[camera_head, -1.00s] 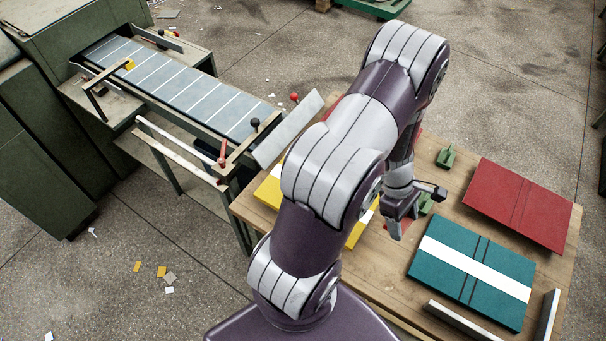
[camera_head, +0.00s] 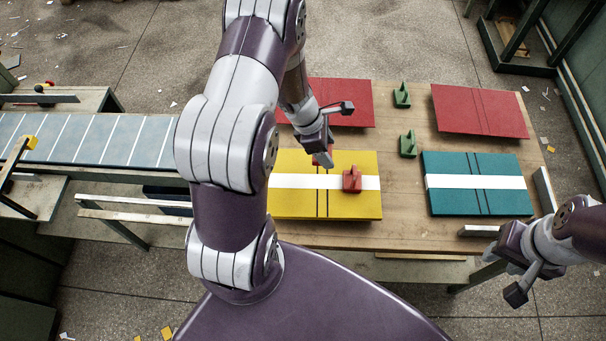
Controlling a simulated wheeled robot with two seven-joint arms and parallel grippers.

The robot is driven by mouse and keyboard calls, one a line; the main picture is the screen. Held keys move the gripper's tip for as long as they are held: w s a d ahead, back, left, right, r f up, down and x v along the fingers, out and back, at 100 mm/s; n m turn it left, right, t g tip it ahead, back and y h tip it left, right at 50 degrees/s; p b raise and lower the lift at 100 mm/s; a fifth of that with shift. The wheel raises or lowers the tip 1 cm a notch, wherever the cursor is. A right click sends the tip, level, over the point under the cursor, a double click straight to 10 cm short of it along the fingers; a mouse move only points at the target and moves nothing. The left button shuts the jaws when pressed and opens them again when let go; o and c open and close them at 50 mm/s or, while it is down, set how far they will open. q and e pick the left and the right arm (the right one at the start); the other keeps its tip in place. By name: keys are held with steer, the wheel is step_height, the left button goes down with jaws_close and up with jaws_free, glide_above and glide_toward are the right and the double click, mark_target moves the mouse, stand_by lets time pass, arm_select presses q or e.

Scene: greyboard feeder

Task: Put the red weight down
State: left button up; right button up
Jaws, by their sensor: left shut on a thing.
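My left gripper (camera_head: 324,150) is shut on a red weight (camera_head: 320,160), seen only in part below the fingers. It is at the far part of a yellow board with a white band (camera_head: 290,206); I cannot tell whether the held weight touches the board. A second red weight (camera_head: 352,181) stands on the white band, right of the gripper. Two green weights stand on the wooden table, one farther back (camera_head: 401,97) and one nearer (camera_head: 408,146). My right gripper (camera_head: 492,252) is at the lower right, empty-looking, its fingers hard to make out.
A teal board with a white band (camera_head: 448,200) lies on the wooden table (camera_head: 400,226) at right. Red boards lie behind, at left (camera_head: 350,110) and right (camera_head: 470,112). A striped conveyor (camera_head: 90,140) runs at left. Metal strips edge the table's right corner (camera_head: 543,190). My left arm hides part of the table.

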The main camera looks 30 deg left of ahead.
arm_select(q)
glide_above(301, 180)
steer(key=a, duration=0.1)
steer(key=f, duration=0.4)
steer(key=shift+s+f, duration=0.2)
steer(key=shift+s, duration=0.05)
step_height(301, 180, down, 4)
steer(key=shift+s+r+p, duration=0.15)
steer(key=shift+r+p, duration=0.05)
steer(key=shift+p, duration=0.2)
steer(key=shift+a+f, duration=0.1)
steer(key=shift+f, duration=0.3)
steer(key=shift+f, duration=0.15)
steer(key=o, duration=1.5)
